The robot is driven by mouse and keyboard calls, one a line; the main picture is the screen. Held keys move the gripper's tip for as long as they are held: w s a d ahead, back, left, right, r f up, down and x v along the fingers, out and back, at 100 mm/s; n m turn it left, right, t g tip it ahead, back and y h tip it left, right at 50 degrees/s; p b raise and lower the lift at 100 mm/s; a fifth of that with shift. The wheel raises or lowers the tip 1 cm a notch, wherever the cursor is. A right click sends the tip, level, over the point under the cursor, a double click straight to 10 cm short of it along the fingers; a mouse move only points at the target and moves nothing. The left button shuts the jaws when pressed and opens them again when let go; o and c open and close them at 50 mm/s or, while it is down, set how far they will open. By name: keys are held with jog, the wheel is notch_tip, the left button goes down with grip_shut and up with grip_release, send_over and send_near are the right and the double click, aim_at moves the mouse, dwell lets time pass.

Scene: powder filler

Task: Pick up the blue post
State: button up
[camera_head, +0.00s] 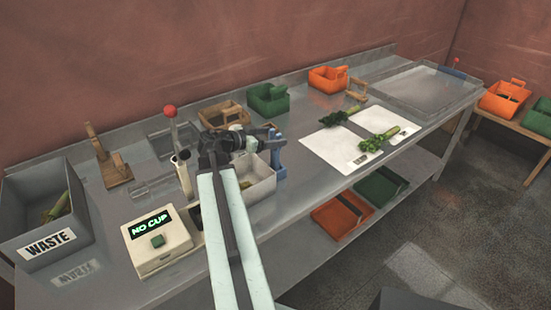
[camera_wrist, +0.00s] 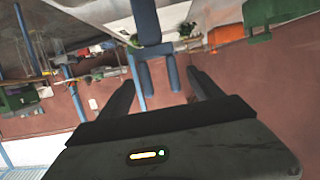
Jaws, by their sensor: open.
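The blue post (camera_head: 278,160) stands upright at the right side of a pale bin on the metal bench. In the wrist view the blue post (camera_wrist: 146,20) has a crosspiece and two short prongs, which appear between my fingertips. My gripper (camera_head: 268,138) is at the post's upper part in the head view, and the arm partly covers the area. In the wrist view my gripper (camera_wrist: 159,77) is open, with dark fingers spread to either side of the prongs. I cannot tell whether the fingers touch the post.
The pale bin (camera_head: 262,187) is below my gripper. A red-knobbed lever (camera_head: 171,112) and a scale reading "NO CUP" (camera_head: 156,240) are left. A waste bin (camera_head: 30,215) is far left. White boards with greens (camera_head: 335,148) lie right. Crates line the back.

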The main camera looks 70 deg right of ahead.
jog(key=shift+s+d+f, duration=0.2)
jog(key=shift+d+f, duration=0.05)
jog(key=shift+f, duration=0.05)
jog(key=b+x, duration=0.2)
jog(key=x, duration=0.2)
jog(key=shift+s+d+f, duration=0.1)
jog(key=shift+d+f, duration=0.05)
grip_shut()
